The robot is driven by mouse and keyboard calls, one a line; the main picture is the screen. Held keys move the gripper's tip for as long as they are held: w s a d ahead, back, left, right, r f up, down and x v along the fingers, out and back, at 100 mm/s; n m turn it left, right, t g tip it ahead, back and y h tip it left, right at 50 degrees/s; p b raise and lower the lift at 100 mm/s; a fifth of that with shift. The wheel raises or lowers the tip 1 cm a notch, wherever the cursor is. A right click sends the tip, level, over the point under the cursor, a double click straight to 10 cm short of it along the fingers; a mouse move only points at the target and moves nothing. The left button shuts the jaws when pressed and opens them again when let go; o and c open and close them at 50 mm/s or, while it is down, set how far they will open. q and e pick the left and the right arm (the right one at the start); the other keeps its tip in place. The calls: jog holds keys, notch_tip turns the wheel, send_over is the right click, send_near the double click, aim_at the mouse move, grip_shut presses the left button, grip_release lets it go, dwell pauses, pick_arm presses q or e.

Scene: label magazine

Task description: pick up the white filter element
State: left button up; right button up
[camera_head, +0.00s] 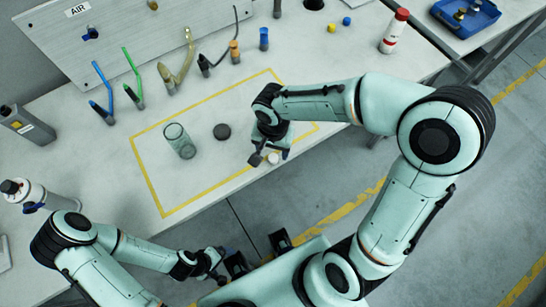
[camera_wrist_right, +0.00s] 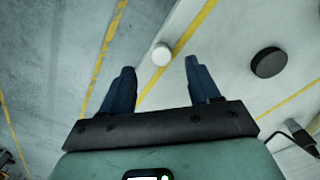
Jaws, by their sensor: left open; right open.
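The white filter element (camera_head: 273,158) is a small pale round piece near the front edge of the table, by the yellow line. It also shows in the right wrist view (camera_wrist_right: 161,54), between the fingertips and a little beyond them. My right gripper (camera_head: 270,156) is open just above it, one finger to each side; contact is not visible. A clear, greenish cup (camera_head: 179,141) and a dark round cap (camera_head: 222,131) stand inside the yellow outline. The cap shows right of the fingers in the right wrist view (camera_wrist_right: 268,62). My left gripper (camera_head: 213,264) is open and empty, off the table's front edge.
Several coloured hoses and fittings (camera_head: 235,52) stand along the back by a grey panel labelled AIR (camera_head: 110,35). A white bottle with a red cap (camera_head: 394,31) stands at the back right. The outlined area is otherwise clear.

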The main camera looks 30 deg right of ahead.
aim_at(273, 157)
jog(key=shift+w+d+f, duration=0.1)
jog(key=shift+w+f, duration=0.05)
jog(key=shift+f, duration=1.35)
jog(key=shift+w+d+f, duration=0.1)
jog(key=shift+w+f, duration=0.05)
jog(key=shift+f, duration=1.35)
grip_shut()
pick_arm(q)
jog(key=shift+f, duration=0.1)
pick_arm(e)
jog(key=shift+r, duration=0.15)
pick_arm(q)
jog(key=r+p, duration=0.1)
jog(key=w+r+p, duration=0.1)
jog(key=r, duration=0.1)
jog(key=shift+w, duration=0.2)
jog(key=shift+c, duration=0.2)
pick_arm(e)
notch_tip(273, 157, up, 20)
